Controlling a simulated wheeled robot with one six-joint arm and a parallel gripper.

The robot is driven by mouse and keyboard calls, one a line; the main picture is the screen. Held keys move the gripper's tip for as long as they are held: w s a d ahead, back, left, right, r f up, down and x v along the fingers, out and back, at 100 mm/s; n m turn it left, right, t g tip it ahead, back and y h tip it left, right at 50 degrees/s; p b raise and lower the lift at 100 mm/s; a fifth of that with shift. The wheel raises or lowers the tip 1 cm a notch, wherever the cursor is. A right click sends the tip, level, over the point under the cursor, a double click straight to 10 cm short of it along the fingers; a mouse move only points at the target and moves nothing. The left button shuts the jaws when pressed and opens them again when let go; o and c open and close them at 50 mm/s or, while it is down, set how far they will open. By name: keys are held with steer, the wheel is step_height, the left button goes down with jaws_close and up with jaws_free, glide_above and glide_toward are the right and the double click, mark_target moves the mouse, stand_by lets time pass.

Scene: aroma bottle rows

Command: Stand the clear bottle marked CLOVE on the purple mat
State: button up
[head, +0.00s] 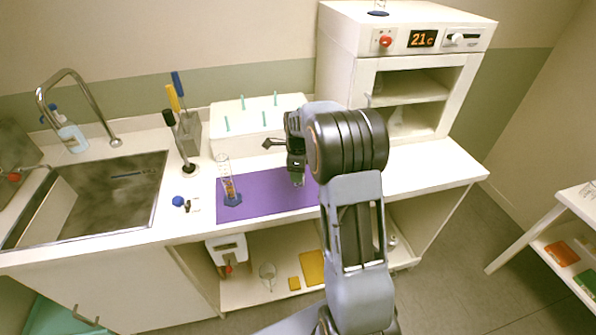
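The purple mat (262,202) lies on the white counter, left of and partly behind my arm. A clear cylinder with an orange lower part and a blue base (228,185) stands upright at the mat's left end. My gripper (283,150) is above the mat's back edge, in front of the white peg block. It is small and partly covered by my arm, so I cannot tell whether it is open or shut or holds anything. I can read no CLOVE label.
A white block with teal pegs (250,124) stands behind the mat. The sink (95,190) and tap are at the left, beside brush-like tools (183,145). The white cabinet (345,70) with a 21c display stands at the back right. The counter's right end is bare.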

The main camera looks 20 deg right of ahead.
steer(key=o, duration=0.3)
steer(key=shift+r, duration=0.1)
step_height(320, 180, up, 11)
steer(key=s+a+r+n+t, duration=0.1)
steer(key=s+a+r+n, duration=0.25)
steer(key=s+n, duration=0.2)
steer(key=s+a+f+n+t, duration=0.1)
steer(key=s+a+f+n, duration=0.1)
steer(key=s+n, duration=0.6)
steer(key=s+a+f+n+t, duration=0.1)
steer(key=s+a+f+n, duration=0.1)
steer(key=s+a+n, duration=0.3)
steer(key=shift+s+a+f+n+t, duration=0.15)
steer(key=shift+s+a+n+t, duration=0.2)
steer(key=shift+s+n, duration=2.2)
steer(key=shift+w+d+n, duration=0.1)
steer(key=shift+w+n, duration=0.5)
steer(key=shift+w, duration=0.15)
